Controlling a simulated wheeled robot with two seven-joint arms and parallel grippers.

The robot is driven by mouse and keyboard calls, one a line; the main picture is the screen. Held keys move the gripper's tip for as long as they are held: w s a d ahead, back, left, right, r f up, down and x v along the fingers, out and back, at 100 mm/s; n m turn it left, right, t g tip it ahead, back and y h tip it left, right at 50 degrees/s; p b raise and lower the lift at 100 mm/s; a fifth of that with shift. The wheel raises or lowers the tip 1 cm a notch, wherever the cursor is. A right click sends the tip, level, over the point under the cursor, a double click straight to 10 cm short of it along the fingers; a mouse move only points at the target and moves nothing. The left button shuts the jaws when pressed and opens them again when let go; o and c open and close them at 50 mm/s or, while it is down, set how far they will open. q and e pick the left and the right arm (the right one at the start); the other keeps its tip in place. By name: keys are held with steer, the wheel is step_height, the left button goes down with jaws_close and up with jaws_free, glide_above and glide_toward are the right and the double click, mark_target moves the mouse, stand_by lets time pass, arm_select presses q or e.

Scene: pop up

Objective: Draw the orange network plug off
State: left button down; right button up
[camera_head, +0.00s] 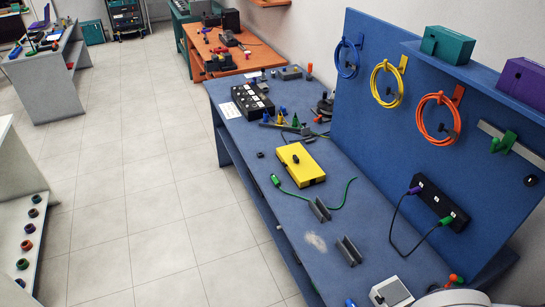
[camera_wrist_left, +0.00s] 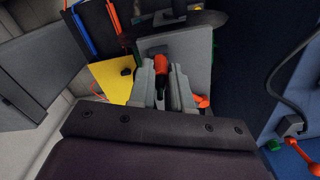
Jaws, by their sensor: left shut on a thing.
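In the left wrist view, the orange network plug (camera_wrist_left: 163,62), with a dark lower part, sits between the fingers of my left gripper (camera_wrist_left: 162,85). The gripper is shut on it. A light grey box or panel (camera_wrist_left: 198,60) stands directly behind the plug; I cannot tell whether the plug is still seated in it. More orange (camera_wrist_left: 201,100) shows just right of the fingers. In the head view, a light grey box (camera_head: 391,292) stands at the bottom edge, with a small orange piece (camera_head: 453,279) to its right. Neither gripper shows in the head view.
A blue bench (camera_head: 325,157) carries a yellow box (camera_head: 300,164), a green cable (camera_head: 340,202) and grey brackets (camera_head: 348,250). A blue upright panel (camera_head: 408,150) holds coiled cables and a black socket strip (camera_head: 438,200) along the right.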

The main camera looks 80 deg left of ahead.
arm_select(q)
steer(key=shift+r, duration=0.25)
step_height(320, 180, up, 5)
steer(key=p, duration=0.4)
steer(key=shift+f, duration=0.15)
